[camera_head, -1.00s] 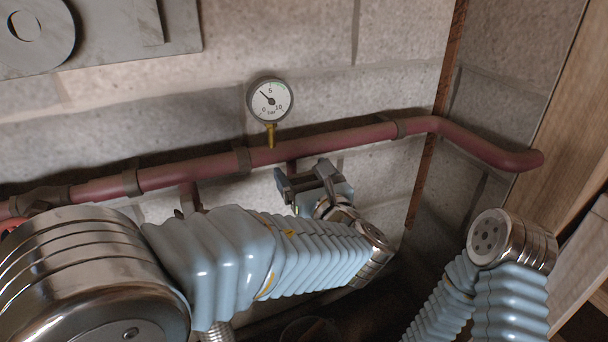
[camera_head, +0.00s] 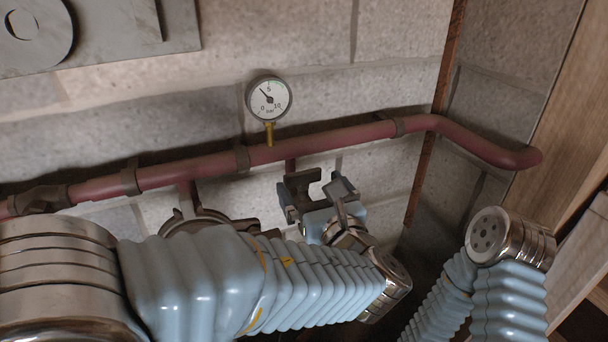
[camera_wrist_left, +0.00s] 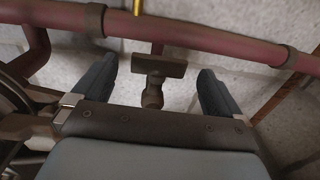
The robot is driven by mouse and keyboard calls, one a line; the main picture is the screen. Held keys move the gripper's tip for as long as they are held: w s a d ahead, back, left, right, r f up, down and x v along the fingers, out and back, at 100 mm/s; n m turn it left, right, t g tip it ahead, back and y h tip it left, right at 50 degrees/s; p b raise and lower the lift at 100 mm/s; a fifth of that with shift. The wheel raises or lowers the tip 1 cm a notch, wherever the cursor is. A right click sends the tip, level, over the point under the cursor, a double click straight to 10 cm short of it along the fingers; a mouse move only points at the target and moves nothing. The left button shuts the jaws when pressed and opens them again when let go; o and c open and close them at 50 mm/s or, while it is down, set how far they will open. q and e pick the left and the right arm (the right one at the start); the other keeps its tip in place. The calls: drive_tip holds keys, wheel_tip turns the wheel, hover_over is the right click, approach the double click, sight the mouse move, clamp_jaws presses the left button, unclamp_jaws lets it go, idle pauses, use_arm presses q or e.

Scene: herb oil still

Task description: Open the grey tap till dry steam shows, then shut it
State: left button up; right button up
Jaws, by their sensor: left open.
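The tap shows in the left wrist view as a dull grey-brown T-shaped handle (camera_wrist_left: 158,67) on a short stem below the red pipe. My left gripper (camera_wrist_left: 153,85) is open, with one finger on each side of the tap and visible gaps between. In the head view my left gripper (camera_head: 320,190) is at the wall just under the pipe, and the tap's handle (camera_head: 302,177) shows partly between its fingers. The air around the tap looks clear. My right gripper is out of view; only part of that arm shows at the right.
A red pipe (camera_head: 205,167) runs along the block wall, held by brackets. A round pressure gauge (camera_head: 269,98) stands above it, needle a little under 5. A brown handwheel (camera_head: 200,222) is partly hidden behind my left arm. Wooden boards (camera_head: 550,130) stand at the right.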

use_arm(q)
drive_tip(key=v, duration=0.8)
drive_tip(key=shift+s, duration=0.25)
drive_tip(key=shift+d, duration=0.1)
